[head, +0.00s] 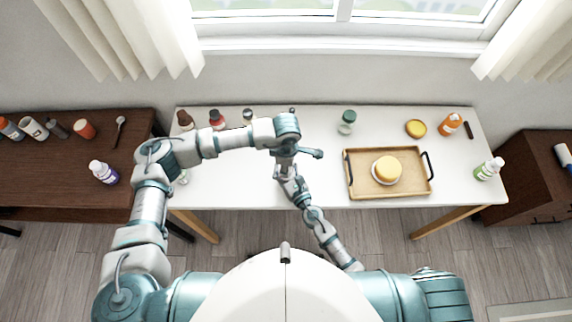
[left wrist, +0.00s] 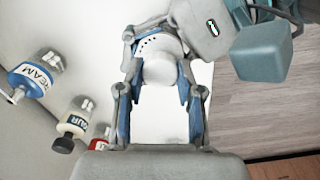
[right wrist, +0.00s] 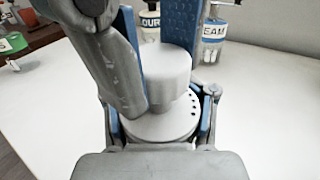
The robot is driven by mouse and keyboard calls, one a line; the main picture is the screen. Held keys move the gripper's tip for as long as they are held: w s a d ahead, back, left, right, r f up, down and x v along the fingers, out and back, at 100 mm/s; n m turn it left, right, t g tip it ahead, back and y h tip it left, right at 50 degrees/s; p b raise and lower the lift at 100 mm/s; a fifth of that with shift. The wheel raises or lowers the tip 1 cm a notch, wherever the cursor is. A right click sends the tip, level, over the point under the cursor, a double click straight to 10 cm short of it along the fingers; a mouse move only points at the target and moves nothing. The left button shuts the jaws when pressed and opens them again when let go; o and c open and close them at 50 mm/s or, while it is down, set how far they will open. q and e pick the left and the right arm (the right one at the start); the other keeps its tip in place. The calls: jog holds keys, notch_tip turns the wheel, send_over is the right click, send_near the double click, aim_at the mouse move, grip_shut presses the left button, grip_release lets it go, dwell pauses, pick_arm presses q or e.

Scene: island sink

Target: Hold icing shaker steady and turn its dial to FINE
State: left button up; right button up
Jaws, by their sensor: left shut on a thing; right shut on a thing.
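The icing shaker shows as a plain white cylinder (right wrist: 167,72) joined to a wider white disc with small dark holes (right wrist: 160,125). My left gripper (left wrist: 160,82) is shut on the narrower cylinder, one finger on each side. My right gripper (right wrist: 160,112) is shut around the wider holed part from the opposite side. In the head view, my left gripper (head: 284,158) and right gripper (head: 288,176) meet over the white table and hide most of the shaker. No dial lettering is legible, so I cannot tell its setting.
A wooden tray (head: 362,190) with a yellow-topped round item (head: 387,170) stands to the right. Several bottles line the table's back, including a red one (head: 217,119) and a green-capped jar (head: 347,121).

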pick_arm(q)
jog(key=shift+w+n, duration=0.15)
jog(key=shift+n, duration=0.25)
jog(key=o, duration=1.2)
notch_tip(320, 180, up, 12)
